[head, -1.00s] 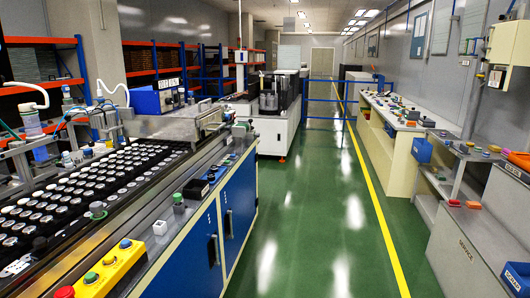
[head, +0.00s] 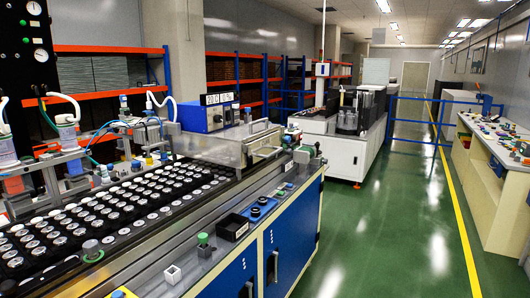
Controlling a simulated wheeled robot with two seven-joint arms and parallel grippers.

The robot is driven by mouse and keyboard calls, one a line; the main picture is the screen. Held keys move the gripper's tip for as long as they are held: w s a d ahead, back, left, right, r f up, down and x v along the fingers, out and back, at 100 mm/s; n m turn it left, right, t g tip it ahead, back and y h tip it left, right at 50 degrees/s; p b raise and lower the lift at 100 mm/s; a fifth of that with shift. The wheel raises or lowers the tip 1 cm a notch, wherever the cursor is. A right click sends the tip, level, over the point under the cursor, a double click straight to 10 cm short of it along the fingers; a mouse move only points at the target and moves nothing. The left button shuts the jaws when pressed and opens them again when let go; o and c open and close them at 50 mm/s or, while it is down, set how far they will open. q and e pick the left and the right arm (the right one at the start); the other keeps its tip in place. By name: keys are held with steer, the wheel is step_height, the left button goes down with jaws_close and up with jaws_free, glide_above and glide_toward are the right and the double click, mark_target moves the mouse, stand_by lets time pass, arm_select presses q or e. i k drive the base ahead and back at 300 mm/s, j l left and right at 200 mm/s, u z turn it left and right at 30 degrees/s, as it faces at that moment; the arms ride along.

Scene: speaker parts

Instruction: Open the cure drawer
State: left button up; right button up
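No drawer marked as the cure drawer can be made out for sure. A long workstation (head: 150,262) fills the left of the head view, with blue cabinet doors (head: 291,240) with dark handles on its front. A metal housing (head: 232,146) with a clear cover and a bar-like front stands at the far end of its top; I cannot tell whether it holds a drawer. A blue control box (head: 207,116) sits on this housing. Neither of my grippers is in view.
Black trays of speaker parts (head: 110,208) cover the workstation top. A small black bin (head: 232,227) and a green button (head: 203,239) sit near its edge. A white machine (head: 345,140) and blue railing (head: 420,125) stand beyond. The green floor (head: 385,230) at right is clear.

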mark_target(266, 147)
steer(key=i+l+u, duration=0.1)
steer(key=u, duration=0.3)
steer(key=i+l+u, duration=0.15)
steer(key=i+u, duration=0.15)
steer(key=u, duration=0.15)
